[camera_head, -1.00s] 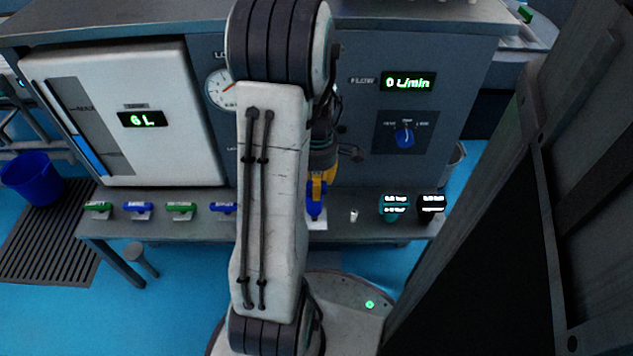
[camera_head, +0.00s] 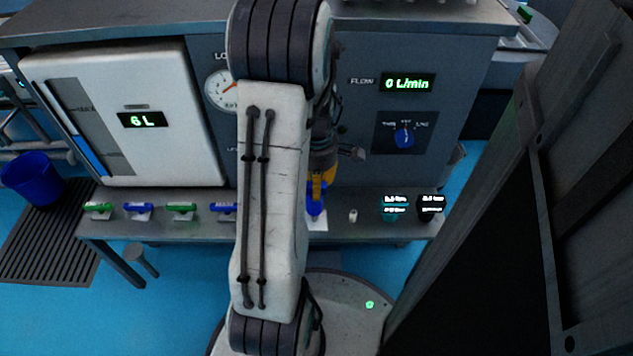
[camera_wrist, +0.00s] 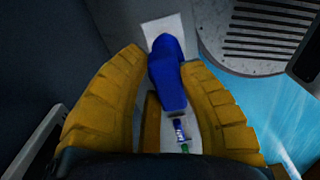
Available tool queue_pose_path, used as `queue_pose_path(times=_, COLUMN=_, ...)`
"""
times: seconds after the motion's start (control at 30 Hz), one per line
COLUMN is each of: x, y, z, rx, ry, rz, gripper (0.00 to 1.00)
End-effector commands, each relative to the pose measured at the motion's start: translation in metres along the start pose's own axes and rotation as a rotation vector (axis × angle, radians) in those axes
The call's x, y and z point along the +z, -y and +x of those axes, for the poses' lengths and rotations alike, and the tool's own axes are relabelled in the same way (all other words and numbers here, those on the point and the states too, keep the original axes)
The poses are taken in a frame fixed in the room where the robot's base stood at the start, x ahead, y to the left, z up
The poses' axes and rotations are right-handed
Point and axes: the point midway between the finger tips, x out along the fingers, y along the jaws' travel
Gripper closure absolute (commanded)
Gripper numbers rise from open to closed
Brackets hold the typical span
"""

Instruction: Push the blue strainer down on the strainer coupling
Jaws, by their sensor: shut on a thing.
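The blue strainer (camera_head: 315,205) stands at the front of the grey bench, just right of my arm, above a white plate (camera_head: 317,225). In the wrist view the blue strainer (camera_wrist: 166,72) lies between the two yellow fingers of my gripper (camera_wrist: 164,60), with the white plate (camera_wrist: 160,28) behind it. My gripper (camera_head: 320,182) points down and is shut on the strainer's upper part. I cannot make out the strainer coupling, or whether the strainer touches anything below.
A small white cylinder (camera_head: 353,215) and two dark items with lit labels (camera_head: 395,206) stand to the right on the bench (camera_head: 270,230). Green and blue handles (camera_head: 138,210) line its left part. A grey panel with a flow display (camera_head: 407,84) rises behind.

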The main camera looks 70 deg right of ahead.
Motion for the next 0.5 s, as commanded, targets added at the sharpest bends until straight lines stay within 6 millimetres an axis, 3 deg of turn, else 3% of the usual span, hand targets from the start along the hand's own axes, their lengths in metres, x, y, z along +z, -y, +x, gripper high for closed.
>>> queue_pose_path(times=0.5, x=0.0000, y=0.0000, z=0.0055, rx=0.000, ry=0.000, rz=0.000, gripper=1.00)
